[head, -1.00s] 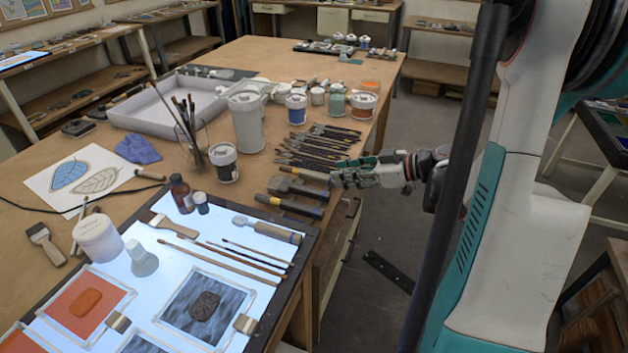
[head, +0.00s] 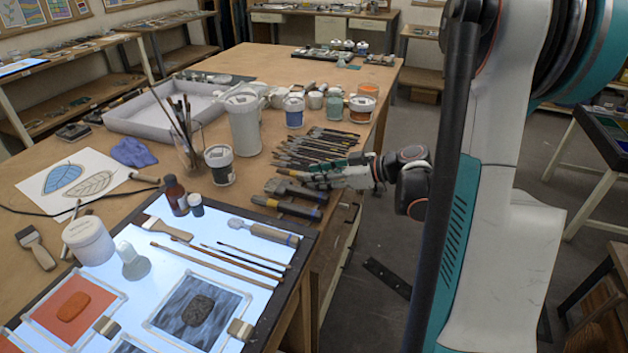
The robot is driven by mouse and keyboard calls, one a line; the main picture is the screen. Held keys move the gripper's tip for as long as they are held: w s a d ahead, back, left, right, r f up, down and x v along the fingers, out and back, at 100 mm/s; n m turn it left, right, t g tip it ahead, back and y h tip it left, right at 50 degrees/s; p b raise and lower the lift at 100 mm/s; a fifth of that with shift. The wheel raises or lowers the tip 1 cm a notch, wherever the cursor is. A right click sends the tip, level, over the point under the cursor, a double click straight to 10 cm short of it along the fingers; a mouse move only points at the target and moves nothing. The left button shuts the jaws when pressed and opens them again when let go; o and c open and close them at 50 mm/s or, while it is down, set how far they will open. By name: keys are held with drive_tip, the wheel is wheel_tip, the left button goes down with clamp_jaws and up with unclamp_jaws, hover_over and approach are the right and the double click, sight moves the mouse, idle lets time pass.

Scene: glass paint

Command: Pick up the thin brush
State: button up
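Several thin brushes lie side by side on the lit panel (head: 165,268), handles slanting down to the right: a longer brush (head: 211,265), a slimmer brush (head: 243,262) and another slim brush (head: 254,256). I cannot tell which one is the thin brush of the task. My gripper (head: 318,178) is over the table's right edge, behind and to the right of the panel, close to the row of brushes and wide tools. It is apart from the panel's brushes. Its fingers blend with the tools behind them, so their opening is unclear.
A row of dark brushes (head: 310,147) and wide-handled tools (head: 286,206) lies by my gripper. A brush cup (head: 191,150), a lidded jar (head: 220,166), a brown bottle (head: 176,196) and a white tub (head: 88,241) stand nearby. Open floor lies right of the table.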

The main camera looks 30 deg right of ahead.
clamp_jaws()
wheel_tip(320, 180, up, 20)
drive_tip(key=p, duration=0.7)
drive_tip(key=shift+p, duration=0.35)
